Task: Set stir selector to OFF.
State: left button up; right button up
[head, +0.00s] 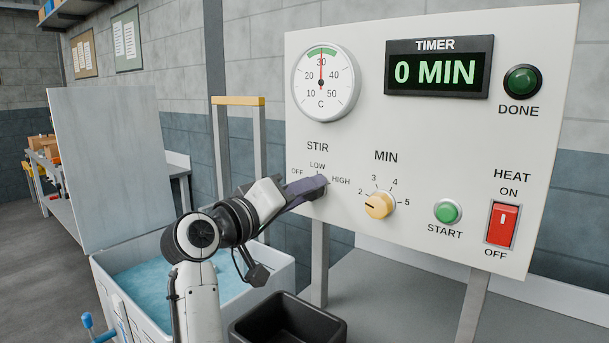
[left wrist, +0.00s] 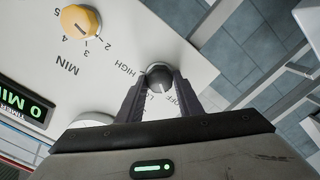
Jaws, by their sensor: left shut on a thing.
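The stir selector is a dark round knob (left wrist: 159,72) in the left wrist view, below the STIR label on the white panel (head: 430,140). OFF, LOW and HIGH are printed around it. My left gripper (head: 316,186) reaches it from the left and hides most of it in the head view. In the left wrist view the two fingers (left wrist: 160,90) are shut on the knob, one on each side. Where the knob points is hard to tell. My right gripper is in neither view.
Right of the selector are the cream MIN dial (head: 379,205), green START button (head: 447,211) and red HEAT switch (head: 502,224). The timer (head: 437,70) reads 0 MIN. A black bin (head: 288,322) and an open tub of blue liquid (head: 150,285) stand below.

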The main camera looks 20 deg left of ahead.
pick_arm(q)
jog(key=shift+n+p, duration=0.75)
jog(key=shift+n, duration=0.05)
jog(key=o, duration=1)
jog(key=shift+o, duration=0.2)
jog(key=b+v, duration=0.1)
jog(key=v, duration=0.9)
jog(key=shift+s, duration=0.15)
